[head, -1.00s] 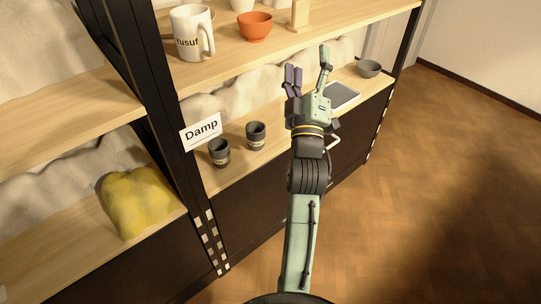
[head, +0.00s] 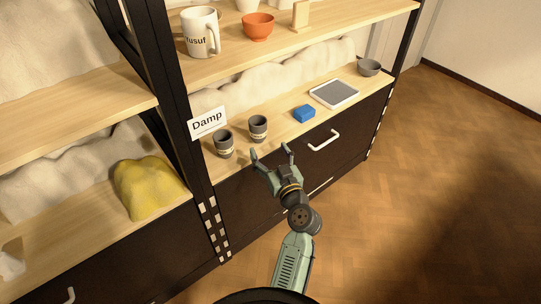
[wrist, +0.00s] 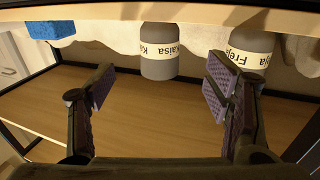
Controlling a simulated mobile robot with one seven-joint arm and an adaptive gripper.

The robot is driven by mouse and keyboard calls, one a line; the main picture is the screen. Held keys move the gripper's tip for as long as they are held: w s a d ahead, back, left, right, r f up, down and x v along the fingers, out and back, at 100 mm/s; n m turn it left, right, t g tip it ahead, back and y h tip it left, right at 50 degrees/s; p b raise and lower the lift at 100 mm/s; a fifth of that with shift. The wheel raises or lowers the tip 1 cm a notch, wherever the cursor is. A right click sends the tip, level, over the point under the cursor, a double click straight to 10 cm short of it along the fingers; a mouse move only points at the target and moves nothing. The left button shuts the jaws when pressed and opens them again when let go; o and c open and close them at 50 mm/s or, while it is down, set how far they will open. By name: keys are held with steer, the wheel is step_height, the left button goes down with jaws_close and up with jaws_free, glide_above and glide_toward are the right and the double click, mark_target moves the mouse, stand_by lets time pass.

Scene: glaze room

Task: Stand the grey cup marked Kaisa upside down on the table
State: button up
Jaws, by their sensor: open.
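The grey cup marked Kaisa (head: 258,127) stands upright, open end up, on the lower shelf board, right of a matching grey cup (head: 224,144). The wrist view is upside down; there the Kaisa cup (wrist: 159,66) lies between the finger lines, beyond the fingertips, and its base is hidden by the board's edge. The other cup (wrist: 250,45), marked Freja, is behind the right finger. My gripper (head: 272,152) is open and empty, just in front of the board, facing the cups. No separate table shows.
A Damp sign (head: 208,122) and black post (head: 187,115) are left of the cups. A blue block (head: 304,113), a grey-topped tray (head: 335,93) and a grey bowl (head: 369,68) stand to the right. The upper shelf (head: 230,64) holds a Yusuf mug (head: 198,36) and orange bowl (head: 257,27).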

mark_target(261, 136)
steer(key=shift+p+x, duration=0.3)
steer(key=shift+x, duration=4.8)
steer(key=shift+c, duration=0.3)
